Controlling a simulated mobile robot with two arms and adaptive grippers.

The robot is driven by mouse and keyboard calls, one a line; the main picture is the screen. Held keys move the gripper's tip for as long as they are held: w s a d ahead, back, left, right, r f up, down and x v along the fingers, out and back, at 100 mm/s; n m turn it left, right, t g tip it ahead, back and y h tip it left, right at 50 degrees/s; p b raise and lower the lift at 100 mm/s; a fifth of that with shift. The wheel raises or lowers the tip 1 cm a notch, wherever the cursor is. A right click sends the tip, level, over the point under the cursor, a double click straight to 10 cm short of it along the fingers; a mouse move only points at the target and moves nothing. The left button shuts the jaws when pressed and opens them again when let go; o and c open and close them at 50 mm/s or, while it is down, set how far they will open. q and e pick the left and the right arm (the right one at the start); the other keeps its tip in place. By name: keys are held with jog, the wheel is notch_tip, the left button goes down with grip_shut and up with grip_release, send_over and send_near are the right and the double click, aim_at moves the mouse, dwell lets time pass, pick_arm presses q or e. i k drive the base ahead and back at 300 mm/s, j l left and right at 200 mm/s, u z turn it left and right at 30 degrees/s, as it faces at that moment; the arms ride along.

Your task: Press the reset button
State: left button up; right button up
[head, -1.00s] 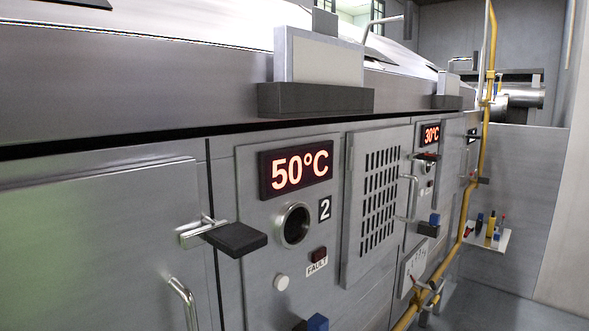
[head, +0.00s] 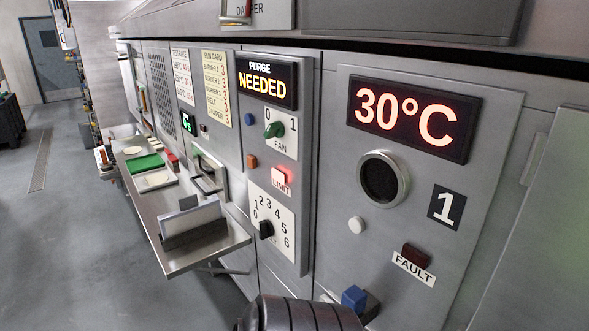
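No button in the head view carries a readable "reset" label. On the control panel, a small blue button (head: 252,132) sits left of the FAN knob (head: 273,130), and an orange button (head: 252,161) sits below it. A lit LIMIT lamp (head: 280,175) glows to the right of the orange button. On the panel marked 1, a round white button (head: 357,224) sits below the round port, and a dark red FAULT lamp (head: 415,254) is unlit. Neither gripper is in view; a dark ribbed part of my arm shows at the bottom edge.
A display (head: 266,83) reads PURGE NEEDED; another (head: 412,117) reads 30°C. A 0–6 dial (head: 266,229) is lower on the control panel. A metal shelf (head: 218,256) juts out at left, holding a card holder. The floor (head: 75,250) at left is clear.

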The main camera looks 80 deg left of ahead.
aim_at(252, 161)
jog(key=u, duration=2.85)
